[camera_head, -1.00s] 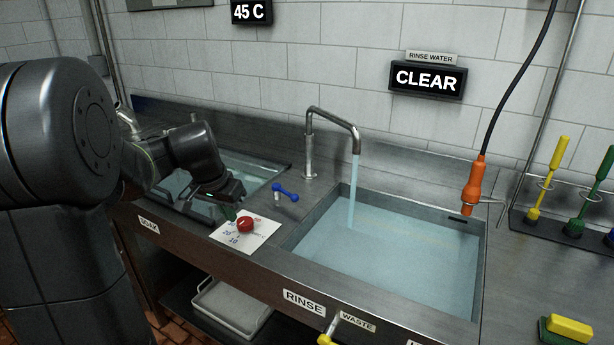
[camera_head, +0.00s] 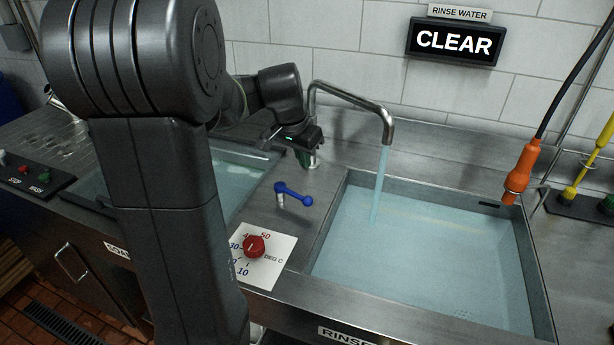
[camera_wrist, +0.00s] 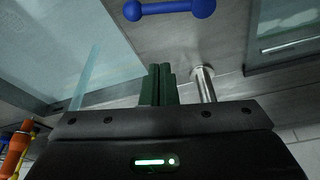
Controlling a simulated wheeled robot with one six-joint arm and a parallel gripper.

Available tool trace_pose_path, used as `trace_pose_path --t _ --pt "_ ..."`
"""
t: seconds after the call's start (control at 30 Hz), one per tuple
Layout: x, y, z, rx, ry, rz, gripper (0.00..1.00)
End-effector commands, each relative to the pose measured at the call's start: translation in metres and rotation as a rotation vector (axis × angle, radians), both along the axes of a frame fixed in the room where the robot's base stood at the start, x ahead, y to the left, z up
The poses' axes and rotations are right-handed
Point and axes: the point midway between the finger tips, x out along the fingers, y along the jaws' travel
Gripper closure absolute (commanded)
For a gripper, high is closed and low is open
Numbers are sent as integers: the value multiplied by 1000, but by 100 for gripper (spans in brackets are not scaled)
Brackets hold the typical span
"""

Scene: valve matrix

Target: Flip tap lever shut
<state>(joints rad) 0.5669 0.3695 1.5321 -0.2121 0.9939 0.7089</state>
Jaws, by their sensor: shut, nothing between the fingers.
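The blue tap lever (camera_head: 294,195) sits on a short metal post on the steel deck between the two basins. In the wrist view the lever (camera_wrist: 170,9) lies at the top edge, beyond my fingertips and apart from them. My gripper (camera_head: 304,156) is above the deck, behind the lever and by the tap's base; its green fingers (camera_wrist: 159,84) are closed together and empty. The tap (camera_head: 352,90) is a bent metal spout, and a stream of water (camera_head: 379,185) runs from it into the rinse basin.
The rinse basin (camera_head: 425,250) is full of water. A red dial (camera_head: 254,246) on a white temperature plate (camera_head: 270,262) stands in front of the lever. An orange-handled hose (camera_head: 521,172) hangs at the right. The display (camera_head: 454,41) reads CLEAR.

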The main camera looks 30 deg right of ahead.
Motion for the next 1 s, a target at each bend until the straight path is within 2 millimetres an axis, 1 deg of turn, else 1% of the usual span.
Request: trace_pose_path --t 0.5,0.63,0.77,1.0 --pt "0 0 0 0 0 0 100" --pt "1 -2 -7 1 3 -1 100" --pt "2 -7 -26 2 4 -1 100" --pt "8 -22 -75 4 4 -2 100"
